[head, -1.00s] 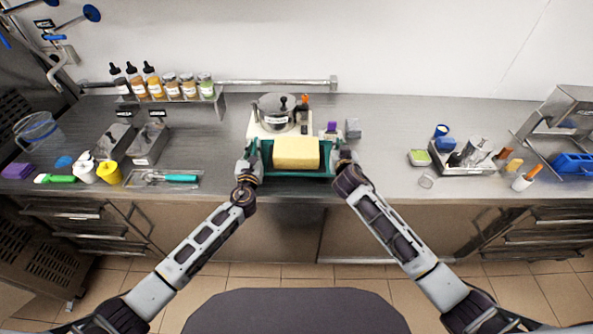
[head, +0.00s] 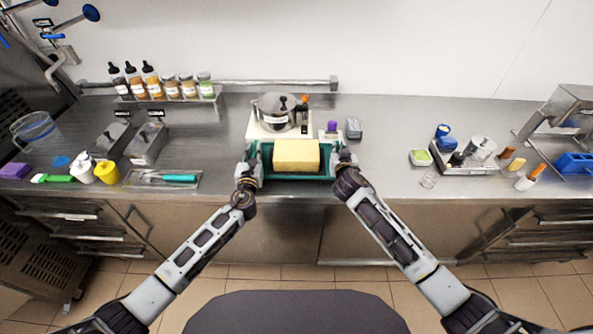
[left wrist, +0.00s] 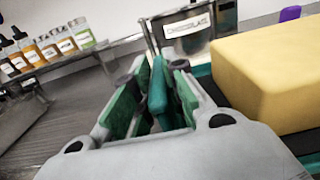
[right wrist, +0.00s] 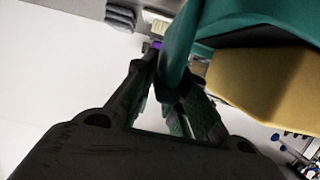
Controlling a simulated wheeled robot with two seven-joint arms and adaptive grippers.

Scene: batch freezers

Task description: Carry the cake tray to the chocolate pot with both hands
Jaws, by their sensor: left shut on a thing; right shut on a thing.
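The green cake tray (head: 264,174) with a yellow block of cake (head: 296,154) on it is at the front middle of the counter, just in front of the chocolate pot (head: 279,110). The steel pot's label reads "CHOCOLATE" in the left wrist view (left wrist: 188,30). My left gripper (head: 251,160) is shut on the tray's left end; its fingers clasp a green edge (left wrist: 158,92). My right gripper (head: 342,158) is shut on the right end, its fingers around the green part (right wrist: 178,65). I cannot tell whether the tray touches the counter.
The pot stands on a white base (head: 256,133). A purple-capped item (head: 331,130) and a grey block (head: 354,128) are to its right. A utensil tray (head: 162,179) lies left, and a green-topped container (head: 420,157) lies right. The counter between that container and my right gripper is mostly clear.

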